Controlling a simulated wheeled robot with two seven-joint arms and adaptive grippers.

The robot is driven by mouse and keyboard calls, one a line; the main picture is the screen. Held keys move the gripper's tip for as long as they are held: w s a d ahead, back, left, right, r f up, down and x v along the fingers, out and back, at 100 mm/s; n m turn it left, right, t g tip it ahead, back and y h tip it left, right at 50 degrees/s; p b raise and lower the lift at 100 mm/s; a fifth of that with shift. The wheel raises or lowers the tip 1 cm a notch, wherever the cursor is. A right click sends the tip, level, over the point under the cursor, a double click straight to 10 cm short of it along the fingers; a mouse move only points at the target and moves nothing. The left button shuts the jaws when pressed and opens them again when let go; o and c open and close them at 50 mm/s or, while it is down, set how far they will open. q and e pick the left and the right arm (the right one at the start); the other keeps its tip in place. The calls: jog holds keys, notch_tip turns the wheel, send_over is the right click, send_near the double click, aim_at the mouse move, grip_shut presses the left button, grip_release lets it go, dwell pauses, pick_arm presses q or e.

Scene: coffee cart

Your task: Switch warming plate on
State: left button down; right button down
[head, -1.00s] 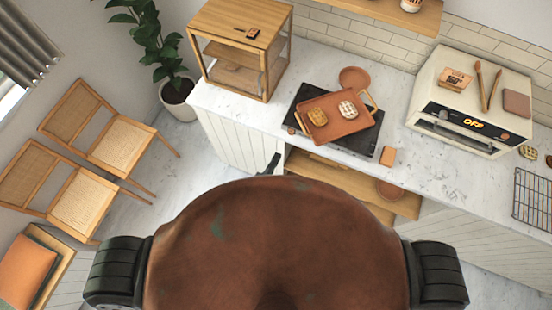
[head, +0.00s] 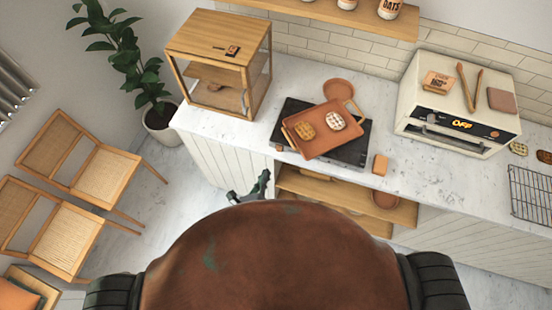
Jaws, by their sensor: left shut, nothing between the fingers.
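The black warming plate (head: 352,156) lies on the marble counter. A terracotta tray (head: 316,149) with two waffle-like pastries (head: 335,121) sits on it, overhanging slightly askew and hiding much of its top. A small orange-brown spot (head: 279,147), perhaps a knob, shows at the plate's front left corner; its setting is too small to read. My left gripper (head: 264,178) is shut and empty, in front of the counter and below the plate's left end, apart from it. The lower part of the gripper is hidden behind my brown body. My right gripper is not in view.
A glass-sided wooden cabinet (head: 205,40) stands left of the plate. A round terracotta dish (head: 339,89) is behind it, and an orange block (head: 380,165) is to its right. A cream oven reading OFF (head: 440,100) and a wire rack (head: 530,193) stand farther right.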

aim_at(279, 151)
pick_arm(q)
jog(key=shift+s+f+m+g+b, duration=0.15)
jog(key=shift+s+f+m+b, duration=0.2)
jog(key=shift+m, duration=1)
jog(key=shift+s+f+m+g+b, duration=0.15)
jog(key=shift+m+b, duration=0.3)
jog(key=shift+m, duration=0.85)
jog(key=shift+s+f+m+g+b, duration=0.1)
jog(key=shift+f+m+b, duration=0.25)
jog(key=shift+m, duration=1)
jog(key=shift+r, duration=0.1)
jog(key=x, duration=0.9)
jog(key=r+x, duration=0.1)
jog(key=x, duration=0.3)
jog(key=shift+w+d+f, duration=0.15)
jog(key=shift+w, duration=0.4)
